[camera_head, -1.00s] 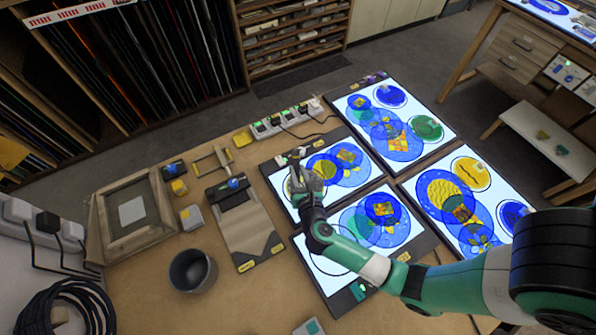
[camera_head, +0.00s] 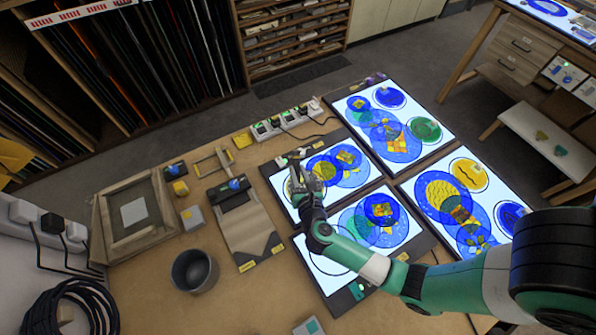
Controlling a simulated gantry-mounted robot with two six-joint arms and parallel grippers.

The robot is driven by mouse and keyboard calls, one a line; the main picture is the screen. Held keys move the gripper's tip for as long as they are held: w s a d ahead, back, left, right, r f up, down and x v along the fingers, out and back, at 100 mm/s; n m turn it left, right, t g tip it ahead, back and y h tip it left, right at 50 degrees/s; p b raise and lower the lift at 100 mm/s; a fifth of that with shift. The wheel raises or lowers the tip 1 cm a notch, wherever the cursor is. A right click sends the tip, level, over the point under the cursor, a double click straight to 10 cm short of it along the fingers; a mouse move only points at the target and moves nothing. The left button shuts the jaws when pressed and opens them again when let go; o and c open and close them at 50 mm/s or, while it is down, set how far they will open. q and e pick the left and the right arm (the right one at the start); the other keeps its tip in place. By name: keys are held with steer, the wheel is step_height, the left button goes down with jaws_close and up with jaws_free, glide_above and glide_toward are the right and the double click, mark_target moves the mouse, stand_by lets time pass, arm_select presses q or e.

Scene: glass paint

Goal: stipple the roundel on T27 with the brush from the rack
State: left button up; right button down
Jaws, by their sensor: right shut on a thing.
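The gripper is shut on a thin upright thing that looks like the brush (camera_head: 297,156). Its tip is hidden, so I cannot tell whether it touches the glass. The panel also bears blue and yellow painted roundels (camera_head: 346,157). I cannot read a T27 label on any panel. My left gripper is not in view.
Other lit panels lie behind (camera_head: 440,112), to the right (camera_head: 408,184) and in front (camera_head: 318,268). A dark cup (camera_head: 194,271), a wooden frame (camera_head: 103,222) and a board (camera_head: 247,232) stand on the left of the bench. A power strip (camera_head: 289,119) lies at the back.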

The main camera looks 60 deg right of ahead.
steer(key=shift+r, duration=0.65)
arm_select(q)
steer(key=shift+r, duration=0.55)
arm_select(e)
steer(key=shift+s+d+p, duration=0.35)
steer(key=shift+p, duration=0.1)
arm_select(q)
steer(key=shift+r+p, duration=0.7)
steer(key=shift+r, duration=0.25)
arm_select(e)
steer(key=s+d, duration=0.2)
steer(key=s, duration=0.1)
steer(key=shift+s+d, duration=0.25)
steer(key=shift+s, duration=0.05)
steer(key=shift+f, duration=0.1)
arm_select(q)
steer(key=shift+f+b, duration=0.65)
steer(key=shift+b, duration=0.05)
arm_select(e)
steer(key=shift+f, duration=0.75)
